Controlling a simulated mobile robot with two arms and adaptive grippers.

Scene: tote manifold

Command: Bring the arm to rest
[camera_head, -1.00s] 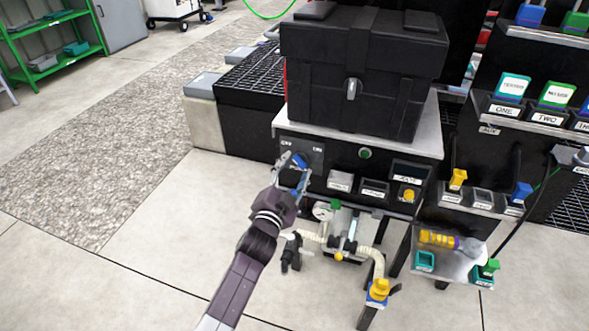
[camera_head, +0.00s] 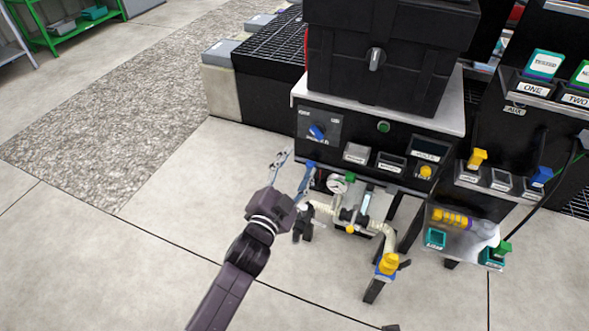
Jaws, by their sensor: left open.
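My left gripper (camera_head: 293,172) is open and empty in the head view. It points up toward the bench front, below and left of the blue knob (camera_head: 316,132), with a visible gap between them. The blue knob sits on a dark panel at the bench's left front. My left arm (camera_head: 235,270) comes in from the bottom. My right gripper does not show clearly; a small dark piece at the bottom edge cannot be made out.
A black tote (camera_head: 385,55) stands on the bench (camera_head: 455,115). Below it are a gauge (camera_head: 337,183), a pale hose and a yellow-topped valve (camera_head: 388,263). A small shelf with a yellow coil (camera_head: 450,217) is on the right. Floor (camera_head: 150,250) at the left is clear.

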